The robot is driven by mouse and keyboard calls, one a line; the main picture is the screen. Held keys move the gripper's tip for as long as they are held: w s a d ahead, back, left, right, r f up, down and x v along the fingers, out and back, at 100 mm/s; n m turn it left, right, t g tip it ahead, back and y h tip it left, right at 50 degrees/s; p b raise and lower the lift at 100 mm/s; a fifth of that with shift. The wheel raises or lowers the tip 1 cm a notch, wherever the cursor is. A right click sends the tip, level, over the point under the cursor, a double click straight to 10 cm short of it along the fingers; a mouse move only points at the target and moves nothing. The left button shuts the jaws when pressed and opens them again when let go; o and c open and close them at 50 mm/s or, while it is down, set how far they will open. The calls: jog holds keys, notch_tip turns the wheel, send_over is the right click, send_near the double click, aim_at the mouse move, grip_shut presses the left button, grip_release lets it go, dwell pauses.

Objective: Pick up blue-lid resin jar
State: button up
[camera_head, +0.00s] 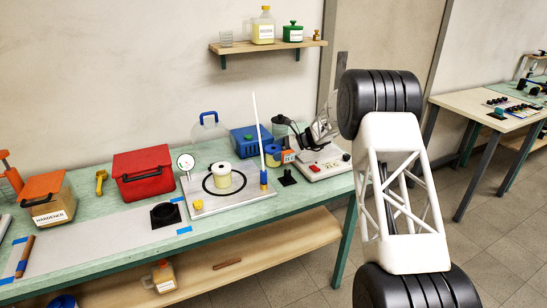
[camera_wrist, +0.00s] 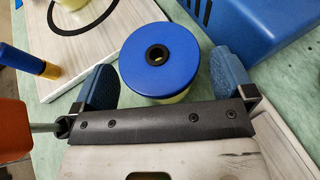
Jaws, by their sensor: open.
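The blue-lid resin jar (camera_wrist: 159,55) stands on the green bench, its round blue lid with a dark centre hole facing my wrist camera. My gripper (camera_wrist: 164,80) is open, with one blue finger pad on each side of the jar in the wrist view. The jar is in or just beyond the gap between the fingers. Gaps show beside the lid, and I see no firm contact. The jar's lower body is mostly hidden under the lid.
A blue case (camera_head: 244,139) stands close behind the jar. A white post with a blue and yellow base (camera_head: 263,180) stands on the ringed board (camera_head: 232,204) nearby. A white device (camera_head: 325,168) lies to the right.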

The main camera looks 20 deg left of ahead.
aim_at(275, 148)
jog(key=shift+s+a+f, duration=0.2)
jog(key=shift+a+f, duration=0.05)
jog(key=shift+a, duration=0.35)
jog(key=shift+c, duration=0.2)
jog(key=c, duration=1.1)
jog(key=shift+o, duration=0.2)
jog(key=shift+r, duration=0.1)
jog(key=shift+r, duration=4.95)
